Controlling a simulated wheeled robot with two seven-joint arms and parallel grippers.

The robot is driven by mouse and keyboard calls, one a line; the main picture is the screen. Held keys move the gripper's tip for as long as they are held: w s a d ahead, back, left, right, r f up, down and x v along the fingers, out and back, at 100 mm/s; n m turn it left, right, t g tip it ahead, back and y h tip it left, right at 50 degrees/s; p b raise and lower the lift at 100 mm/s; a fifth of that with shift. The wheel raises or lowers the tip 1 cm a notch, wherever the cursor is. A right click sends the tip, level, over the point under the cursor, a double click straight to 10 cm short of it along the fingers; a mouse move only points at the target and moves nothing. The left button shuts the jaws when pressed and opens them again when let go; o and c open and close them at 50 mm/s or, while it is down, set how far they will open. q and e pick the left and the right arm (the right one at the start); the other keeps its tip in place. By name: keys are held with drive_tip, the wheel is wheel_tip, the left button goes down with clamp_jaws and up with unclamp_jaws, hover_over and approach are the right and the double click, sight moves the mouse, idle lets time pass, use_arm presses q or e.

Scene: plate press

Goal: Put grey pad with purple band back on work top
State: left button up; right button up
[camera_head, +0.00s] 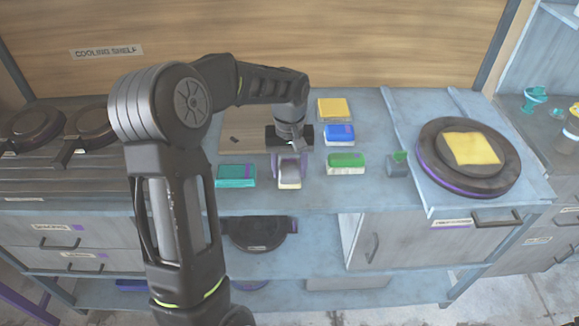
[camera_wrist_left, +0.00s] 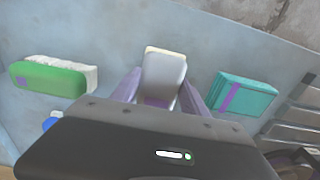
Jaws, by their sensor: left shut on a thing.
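The grey pad (camera_head: 289,180) with a pale underside is between the fingers of my left gripper (camera_head: 289,165), near the front of the work top (camera_head: 330,199). In the left wrist view the grey pad (camera_wrist_left: 165,72) stands out beyond the purplish fingers of my left gripper (camera_wrist_left: 160,90), which are shut on it. A bit of purple shows low on the pad between the fingers; most of its band is hidden. I cannot tell whether the pad touches the work top. My right gripper is not in view.
A teal pad (camera_head: 236,176) lies just left, a green pad (camera_head: 346,163) to the right, with blue (camera_head: 339,134) and yellow (camera_head: 334,108) pads behind. A small grey-green block (camera_head: 398,164) and a round press (camera_head: 430,175) bearing a yellow pad (camera_head: 472,149) stand farther right.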

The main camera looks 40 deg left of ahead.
sight(290, 166)
use_arm(q)
drive_tip(key=o, duration=0.7)
drive_tip(key=shift+f, duration=0.2)
drive_tip(key=o, duration=0.5)
drive_tip(key=shift+r, duration=0.1)
wheel_tip(290, 166, up, 12)
drive_tip(key=shift+r+b, duration=0.15)
drive_tip(key=shift+b, duration=0.15)
